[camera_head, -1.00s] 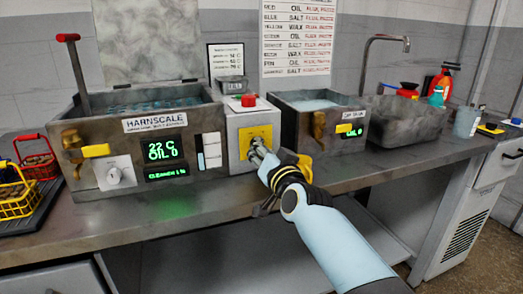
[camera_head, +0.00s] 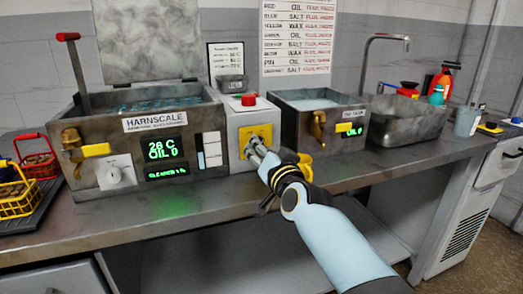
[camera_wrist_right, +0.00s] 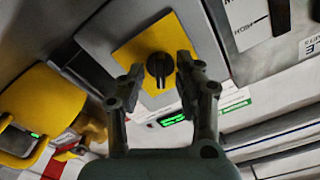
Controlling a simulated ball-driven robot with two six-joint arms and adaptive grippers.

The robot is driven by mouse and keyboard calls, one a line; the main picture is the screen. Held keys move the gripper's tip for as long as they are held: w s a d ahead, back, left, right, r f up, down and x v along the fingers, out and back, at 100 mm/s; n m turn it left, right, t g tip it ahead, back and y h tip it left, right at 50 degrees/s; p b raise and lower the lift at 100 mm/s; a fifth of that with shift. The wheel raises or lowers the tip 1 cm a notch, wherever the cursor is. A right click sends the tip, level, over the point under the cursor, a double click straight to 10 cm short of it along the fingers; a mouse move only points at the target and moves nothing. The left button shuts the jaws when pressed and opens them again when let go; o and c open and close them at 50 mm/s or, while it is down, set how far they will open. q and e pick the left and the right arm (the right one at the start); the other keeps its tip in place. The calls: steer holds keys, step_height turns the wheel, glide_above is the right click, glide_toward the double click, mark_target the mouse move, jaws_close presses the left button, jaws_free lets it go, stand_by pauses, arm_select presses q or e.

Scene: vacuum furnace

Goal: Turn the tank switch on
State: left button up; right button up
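The tank switch is a black rotary knob (camera_wrist_right: 159,66) on a yellow plate (camera_wrist_right: 134,50). The plate also shows in the head view (camera_head: 265,131), on the front of a grey box with a red button (camera_head: 249,99). My right gripper (camera_head: 254,147) is at the plate and hides the knob in the head view. In the right wrist view the gripper (camera_wrist_right: 160,70) is open, with one finger on each side of the knob and visible gaps between. The heated tank (camera_head: 110,168) has a lit green display (camera_head: 162,148) reading about 28 C. My left gripper is not in view.
A second tank (camera_head: 295,130) stands right of the box, with a brass tap (camera_head: 318,128). A sink (camera_head: 405,125) is farther right. Red (camera_head: 38,165) and yellow (camera_head: 18,200) baskets stand at the left. The counter's front strip (camera_head: 180,213) is clear.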

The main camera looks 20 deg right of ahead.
steer(key=s, duration=1.2)
steer(key=shift+d, duration=0.2)
steer(key=s+d+f+n+g, duration=0.1)
steer(key=s+f+g, duration=0.3)
steer(key=f, duration=0.7)
steer(key=s+d+f+n+g, duration=0.1)
steer(key=s+f, duration=0.5)
steer(key=f, duration=0.4)
steer(key=s+d+f+n+g, duration=0.1)
steer(key=s+f+g, duration=0.3)
steer(key=f, duration=0.7)
steer(key=s+d+f+n+g, duration=0.1)
steer(key=s+f, duration=0.5)
steer(key=s, duration=0.6)
steer(key=s+d+f+n+g+h, duration=0.1)
steer(key=s+d+f+g, duration=0.3)
steer(key=s+f, duration=0.3)
steer(key=s+d+f+n+g, duration=0.1)
steer(key=s+d+f+g, duration=0.2)
steer(key=s, duration=1.4)
step_height(320, 180, down, 3)
steer(key=shift+s+d+f+b, duration=0.15)
steer(key=shift+b, duration=0.25)
